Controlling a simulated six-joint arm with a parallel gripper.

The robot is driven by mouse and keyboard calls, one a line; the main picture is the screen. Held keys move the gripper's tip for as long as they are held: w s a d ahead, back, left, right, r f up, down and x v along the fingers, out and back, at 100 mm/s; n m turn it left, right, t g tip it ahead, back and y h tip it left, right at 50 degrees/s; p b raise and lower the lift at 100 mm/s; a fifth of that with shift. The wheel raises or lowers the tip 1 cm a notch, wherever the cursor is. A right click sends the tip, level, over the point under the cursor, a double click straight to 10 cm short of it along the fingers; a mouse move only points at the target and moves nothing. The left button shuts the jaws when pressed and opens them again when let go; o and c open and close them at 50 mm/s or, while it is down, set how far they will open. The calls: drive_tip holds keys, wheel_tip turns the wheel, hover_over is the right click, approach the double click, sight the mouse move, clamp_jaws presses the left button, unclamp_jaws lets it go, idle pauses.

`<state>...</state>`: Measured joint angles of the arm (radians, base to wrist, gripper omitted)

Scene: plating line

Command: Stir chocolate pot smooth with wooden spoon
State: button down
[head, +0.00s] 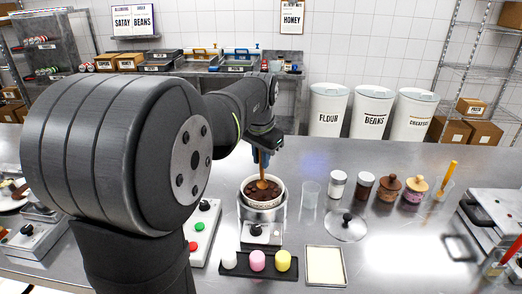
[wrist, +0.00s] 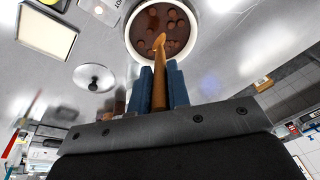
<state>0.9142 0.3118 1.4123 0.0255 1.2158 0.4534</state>
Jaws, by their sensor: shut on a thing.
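The chocolate pot (head: 282,199) is a white-rimmed bowl in a metal warmer near the middle of the bench in the head view. Whether the spoon touches the bottom is hidden.
A clear cup (head: 310,194), several jars and a glass lid (head: 346,226) stand right of the pot. A black tray (head: 240,272) with white, pink and yellow pieces and a cream-topped board (head: 326,266) lie in front. A button box (head: 203,230) is close on the left.

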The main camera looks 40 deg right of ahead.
sight(262, 179)
drive_tip(key=shift+x, duration=2.4)
